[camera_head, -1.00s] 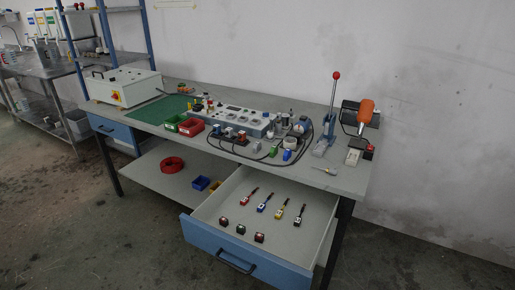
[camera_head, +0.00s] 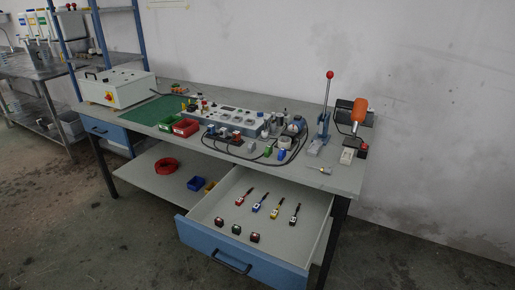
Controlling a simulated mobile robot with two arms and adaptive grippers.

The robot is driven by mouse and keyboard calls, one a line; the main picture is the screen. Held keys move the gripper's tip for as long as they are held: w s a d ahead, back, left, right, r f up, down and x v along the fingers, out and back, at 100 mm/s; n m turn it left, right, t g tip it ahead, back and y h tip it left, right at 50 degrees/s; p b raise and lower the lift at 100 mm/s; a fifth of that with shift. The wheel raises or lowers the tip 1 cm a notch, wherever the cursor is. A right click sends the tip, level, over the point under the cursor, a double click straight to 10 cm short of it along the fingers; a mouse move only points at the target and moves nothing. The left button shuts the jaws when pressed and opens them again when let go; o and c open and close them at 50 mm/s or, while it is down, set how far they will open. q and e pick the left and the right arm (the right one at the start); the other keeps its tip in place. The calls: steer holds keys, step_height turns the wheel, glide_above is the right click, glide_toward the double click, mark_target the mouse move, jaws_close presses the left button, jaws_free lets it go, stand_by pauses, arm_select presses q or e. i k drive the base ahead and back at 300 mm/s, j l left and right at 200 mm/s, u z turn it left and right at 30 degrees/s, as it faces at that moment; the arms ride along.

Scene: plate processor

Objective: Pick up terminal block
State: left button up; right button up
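No gripper of mine shows in the head view. I cannot tell for sure which thing is the terminal block. Small block-shaped parts stand near the front right of the workbench (camera_head: 345,182): a grey one (camera_head: 251,145), a green one (camera_head: 268,151) and a blue one (camera_head: 281,154). They sit apart from each other, beside a black cable. The open drawer (camera_head: 200,214) below holds several pen-like tools with coloured parts and a front row of small dark blocks, one of them at the left (camera_head: 220,222).
A lever press (camera_head: 325,120) with a red knob and an orange-handled tool (camera_head: 359,110) stand at the back right. The blue drawer front (camera_head: 240,262) juts out over the floor.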

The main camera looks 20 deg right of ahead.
mark_target(252, 145)
steer(key=i+j+z, duration=0.15)
steer(key=z, duration=0.25)
steer(key=i+j+z, duration=0.15)
steer(key=z, duration=0.25)
steer(key=i+j+z, duration=0.1)
steer(key=j+z, duration=0.2)
steer(key=z, duration=0.15)
steer(key=i+j+z, duration=0.15)
steer(key=j, duration=0.65)
steer(key=i+j+z, duration=0.2)
steer(key=j, duration=0.65)
steer(key=j+z, duration=0.15)
steer(key=j, duration=0.65)
